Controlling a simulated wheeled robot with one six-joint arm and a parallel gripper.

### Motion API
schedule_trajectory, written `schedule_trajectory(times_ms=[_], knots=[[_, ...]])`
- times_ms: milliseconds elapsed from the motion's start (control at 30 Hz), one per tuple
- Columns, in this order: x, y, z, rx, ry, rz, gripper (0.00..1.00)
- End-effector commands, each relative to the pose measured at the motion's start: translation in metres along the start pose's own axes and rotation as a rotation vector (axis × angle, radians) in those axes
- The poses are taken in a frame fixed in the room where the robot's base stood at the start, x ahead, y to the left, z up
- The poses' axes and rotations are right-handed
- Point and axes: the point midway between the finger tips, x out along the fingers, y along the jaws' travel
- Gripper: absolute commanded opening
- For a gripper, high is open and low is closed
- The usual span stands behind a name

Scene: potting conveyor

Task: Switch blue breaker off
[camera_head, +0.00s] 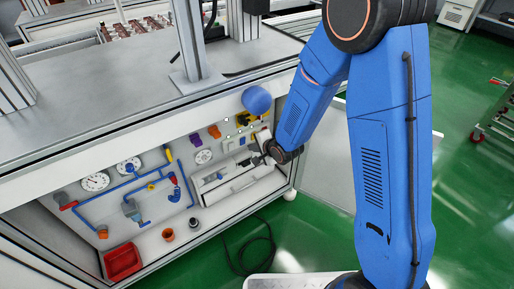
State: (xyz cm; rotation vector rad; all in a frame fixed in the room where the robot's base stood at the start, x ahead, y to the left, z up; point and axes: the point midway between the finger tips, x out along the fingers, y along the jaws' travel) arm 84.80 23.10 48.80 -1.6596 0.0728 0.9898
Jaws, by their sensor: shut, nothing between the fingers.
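I cannot clearly make out the blue breaker; the parts around my gripper are small and partly hidden. My gripper (256,161) is in front of the right part of the panel, at the end of my blue arm. Its fingers look closed, with nothing visible between them. A pale box with small dark marks (230,145) is on the panel just left of and above my gripper. A yellow part (244,119) and a red part (266,129) are above it. My wrist hides some of the panel on the right. I cannot tell whether the gripper touches anything.
Gauges (95,182), blue pipes (120,190) and a blue-grey valve (131,210) fill the panel's left. A red bin (122,261) and an orange cup (168,234) stand on the lower shelf. A blue ball-shaped part (257,100) sits near the panel's upper edge. A black cable (248,268) lies on the floor.

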Motion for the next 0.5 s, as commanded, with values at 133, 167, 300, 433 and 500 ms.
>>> schedule_trajectory(times_ms=[133, 167, 300, 433, 500], knots=[[0.018, -0.009, 0.0, -0.001, 0.0, -0.003, 0.0], [0.021, -0.012, 0.0, -0.001, 0.0, -0.003, 0.0], [0.032, -0.022, 0.0, -0.001, 0.0, -0.001, 0.0], [0.037, -0.027, 0.0, 0.0, 0.0, 0.0, 0.0], [0.038, -0.029, 0.0, 0.0, 0.0, 0.0, 0.0]])
